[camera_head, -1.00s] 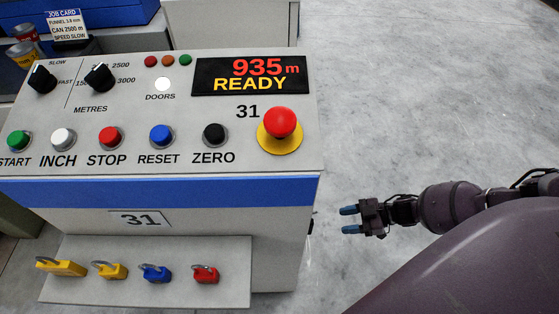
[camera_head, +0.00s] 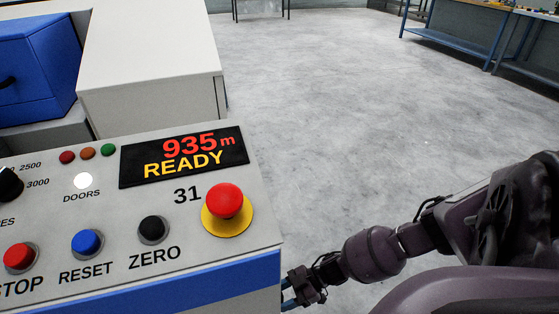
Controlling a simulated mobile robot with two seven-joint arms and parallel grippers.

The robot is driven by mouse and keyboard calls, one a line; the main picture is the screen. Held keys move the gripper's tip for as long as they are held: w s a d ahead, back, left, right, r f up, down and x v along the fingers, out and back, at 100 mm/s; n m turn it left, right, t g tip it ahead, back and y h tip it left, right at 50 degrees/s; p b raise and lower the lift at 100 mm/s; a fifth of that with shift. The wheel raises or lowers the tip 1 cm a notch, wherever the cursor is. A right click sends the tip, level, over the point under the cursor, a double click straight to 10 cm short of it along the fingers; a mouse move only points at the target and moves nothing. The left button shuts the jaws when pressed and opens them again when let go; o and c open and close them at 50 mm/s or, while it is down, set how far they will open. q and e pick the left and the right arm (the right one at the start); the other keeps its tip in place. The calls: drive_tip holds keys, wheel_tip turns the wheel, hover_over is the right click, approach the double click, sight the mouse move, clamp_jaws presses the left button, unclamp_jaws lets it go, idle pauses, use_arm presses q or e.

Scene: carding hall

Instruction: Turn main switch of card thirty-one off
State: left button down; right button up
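The control panel (camera_head: 60,175) of card 31 fills the lower left of the head view. Its display (camera_head: 185,157) reads 935 m READY. The main switch does not show; the panel's right side face is turned away from view. My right gripper (camera_head: 287,294) is at the right edge of the panel, low down, with its blue fingers apart and pointing left. The fingertips are partly cut off by the panel's edge, and I see nothing between them. My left gripper is out of view.
A red mushroom button (camera_head: 224,201) on a yellow base sits at the panel's right end. A black ZERO button (camera_head: 152,229) and a blue RESET button (camera_head: 87,244) are left of it. Grey floor (camera_head: 350,110) to the right is open. A blue-framed bench (camera_head: 460,50) stands far right.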

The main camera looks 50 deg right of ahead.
drive_tip(key=shift+w+a+f, duration=0.1)
drive_tip(key=shift+w+a, duration=0.1)
drive_tip(key=shift+a, duration=0.05)
drive_tip(key=shift+c, duration=0.3)
clamp_jaws()
